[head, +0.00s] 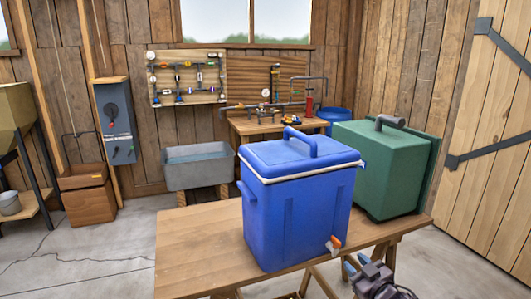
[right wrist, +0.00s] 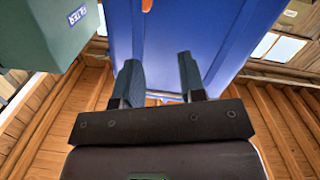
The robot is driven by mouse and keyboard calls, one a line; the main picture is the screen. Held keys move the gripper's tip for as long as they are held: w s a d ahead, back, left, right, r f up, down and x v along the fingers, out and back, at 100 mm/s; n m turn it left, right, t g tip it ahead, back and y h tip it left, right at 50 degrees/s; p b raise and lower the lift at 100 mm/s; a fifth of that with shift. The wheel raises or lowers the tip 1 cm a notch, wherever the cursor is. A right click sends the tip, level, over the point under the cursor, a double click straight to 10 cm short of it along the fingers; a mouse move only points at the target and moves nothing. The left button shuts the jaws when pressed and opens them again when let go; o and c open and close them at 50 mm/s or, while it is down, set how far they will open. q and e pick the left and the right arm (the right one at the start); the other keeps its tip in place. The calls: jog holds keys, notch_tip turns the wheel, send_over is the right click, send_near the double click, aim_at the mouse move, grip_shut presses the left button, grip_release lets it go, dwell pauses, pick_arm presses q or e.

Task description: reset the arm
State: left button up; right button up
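My right gripper (head: 356,263) shows at the lower right of the head view, in front of the table's right part and near the blue cooler (head: 292,215). In the right wrist view its two fingers (right wrist: 158,62) are spread apart with nothing visible between them. The cooler's blue wall (right wrist: 170,30) fills the space behind them. The cooler stands upright on the table with its lid shut and an orange-and-white spigot (head: 334,244) low on its right side. My left gripper is not in view.
A green box (head: 381,165) with a grey handle stands behind the cooler, and its "FILTER" label (right wrist: 78,15) shows in the right wrist view. The wooden table (head: 195,245) is bare on the left. A grey trough (head: 197,168) and a workbench (head: 262,128) stand behind.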

jog(key=s+f+m+g+h, duration=0.1)
jog(key=s+f, duration=0.4)
jog(key=s, duration=0.7)
jog(key=s+d+f+m+g+h, duration=0.1)
jog(key=s+f, duration=0.4)
jog(key=s, duration=0.7)
jog(key=s+d+f+m+g+h, duration=0.1)
jog(key=s+f+m+g+h, duration=0.2)
jog(key=s, duration=1)
notch_tip(320, 180, down, 2)
jog(key=shift+d+f+m, duration=0.1)
jog(key=shift+d+m, duration=0.1)
jog(key=shift+m, duration=0.4)
